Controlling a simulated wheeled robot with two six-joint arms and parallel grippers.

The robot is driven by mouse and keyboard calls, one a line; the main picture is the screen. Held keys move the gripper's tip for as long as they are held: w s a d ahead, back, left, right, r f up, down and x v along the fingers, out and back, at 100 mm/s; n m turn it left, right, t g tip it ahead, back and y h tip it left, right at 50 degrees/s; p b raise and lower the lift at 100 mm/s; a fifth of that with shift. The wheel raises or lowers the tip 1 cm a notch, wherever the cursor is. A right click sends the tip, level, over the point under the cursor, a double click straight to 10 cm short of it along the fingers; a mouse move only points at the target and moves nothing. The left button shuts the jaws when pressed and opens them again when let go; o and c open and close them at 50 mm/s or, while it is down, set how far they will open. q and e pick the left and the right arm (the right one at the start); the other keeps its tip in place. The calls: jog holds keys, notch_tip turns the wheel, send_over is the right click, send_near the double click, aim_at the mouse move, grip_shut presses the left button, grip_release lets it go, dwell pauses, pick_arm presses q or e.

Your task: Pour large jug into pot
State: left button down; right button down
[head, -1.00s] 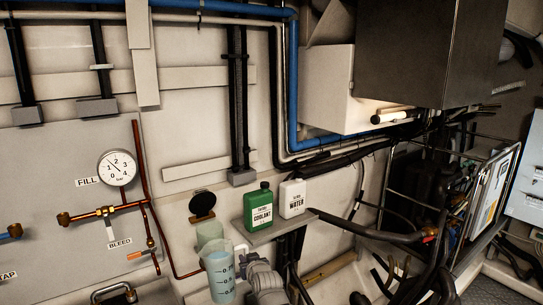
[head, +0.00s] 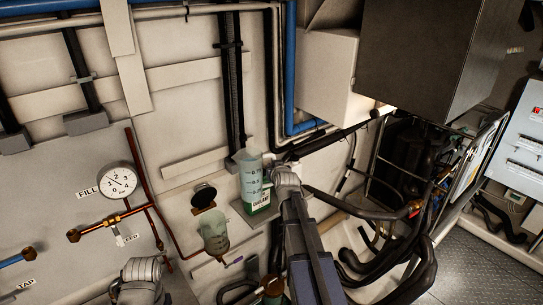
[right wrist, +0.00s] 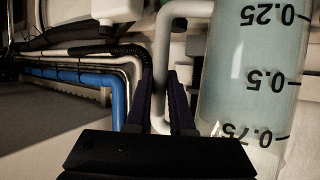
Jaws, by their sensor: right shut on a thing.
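The large jug (head: 251,180) is clear, with dark level marks and pale blue liquid inside. It stands roughly upright in my right gripper (head: 270,178), left of the wrist, partly hiding the green coolant bottle (head: 262,209). In the right wrist view the jug (right wrist: 250,75) appears upside down, and the gripper's dark fingers (right wrist: 161,105) are shut around its pale handle (right wrist: 163,65). The pot (head: 214,232) is a translucent greenish vessel, lower left of the jug and apart from it. Part of my left wrist shows at the lower left; its fingers cannot be made out.
A round black cap (head: 203,196) is on the wall above the pot. A pressure gauge (head: 120,181) and copper pipes are on the left. A white bottle is hidden now. Black hoses (head: 400,270) and a metal frame fill the right side.

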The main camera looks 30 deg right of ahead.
aim_at(261, 167)
jog(key=shift+d+r, duration=0.15)
dwell(0.3)
jog(key=shift+w+a+f+n+h+b, duration=0.1)
jog(key=shift+a+f+n+h+b, duration=0.1)
jog(key=shift+a+n+h+b, duration=0.45)
jog(key=shift+w+a+f+n+b, duration=0.15)
jog(key=shift+a+n+b, duration=0.35)
jog(key=shift+a, duration=0.4)
jog(key=shift+d+r+h, duration=0.1)
jog(key=shift+r+h, duration=0.1)
jog(key=shift+h, duration=0.15)
jog(key=shift+w+a+r+n+t+h, duration=0.15)
jog(key=shift+a+r+n, duration=0.1)
jog(key=shift+a+n, duration=0.25)
jog(key=shift+a+r+n+t+h, duration=0.15)
jog(key=shift+a+r+n, duration=0.15)
jog(key=shift+a, duration=0.3)
